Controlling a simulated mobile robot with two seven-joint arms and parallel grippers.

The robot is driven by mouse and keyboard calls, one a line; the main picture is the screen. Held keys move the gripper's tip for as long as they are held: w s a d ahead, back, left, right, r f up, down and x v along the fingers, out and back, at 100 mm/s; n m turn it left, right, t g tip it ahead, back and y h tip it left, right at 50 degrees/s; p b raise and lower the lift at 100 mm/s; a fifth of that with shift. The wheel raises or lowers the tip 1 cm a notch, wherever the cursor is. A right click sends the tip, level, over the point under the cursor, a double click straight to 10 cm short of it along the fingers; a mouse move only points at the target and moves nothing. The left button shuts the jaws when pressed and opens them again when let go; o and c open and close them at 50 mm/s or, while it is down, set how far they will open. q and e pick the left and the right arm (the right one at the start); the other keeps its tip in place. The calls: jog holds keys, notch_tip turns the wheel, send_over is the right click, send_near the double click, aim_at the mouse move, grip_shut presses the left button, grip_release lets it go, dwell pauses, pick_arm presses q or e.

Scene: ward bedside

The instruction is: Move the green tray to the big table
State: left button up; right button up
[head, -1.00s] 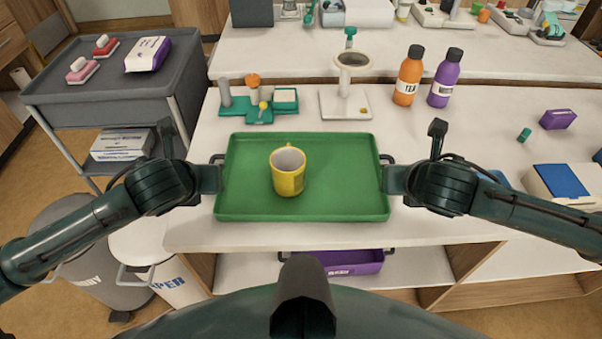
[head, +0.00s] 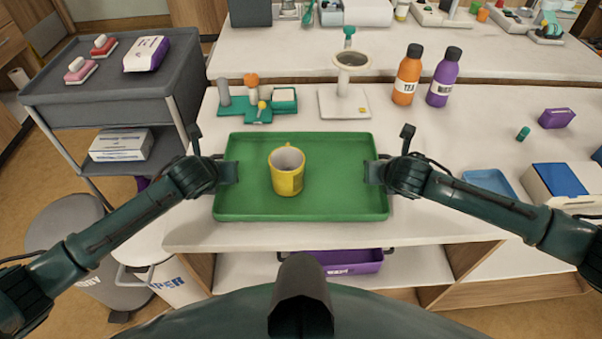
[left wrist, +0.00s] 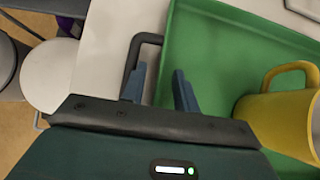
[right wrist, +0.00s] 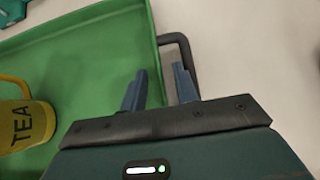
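The green tray (head: 330,205) lies flat on the near white table, with a dark handle on each short side. A yellow mug (head: 287,172) marked TEA stands on it. My left gripper (head: 230,172) is at the tray's left side; in the left wrist view its fingers (left wrist: 159,88) are apart, with the tray's rim and handle (left wrist: 137,50) near them. My right gripper (head: 374,172) is at the right side; in the right wrist view its fingers (right wrist: 159,88) are apart, near the rim and handle (right wrist: 183,48). Both look empty. I cannot tell whether the fingers touch the tray.
Behind the tray are a teal holder (head: 258,108), a stand with a round top (head: 348,95), an orange bottle (head: 407,75) and a purple bottle (head: 443,77). A blue tray (head: 490,183) lies to the right. A grey cart (head: 100,95) stands at left. A purple bin (head: 350,262) sits below.

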pick_arm(q)
grip_shut()
pick_arm(e)
grip_shut()
dwell(1.1)
pick_arm(q)
jog(key=shift+r, duration=0.1)
pick_arm(e)
jog(key=shift+r, duration=0.15)
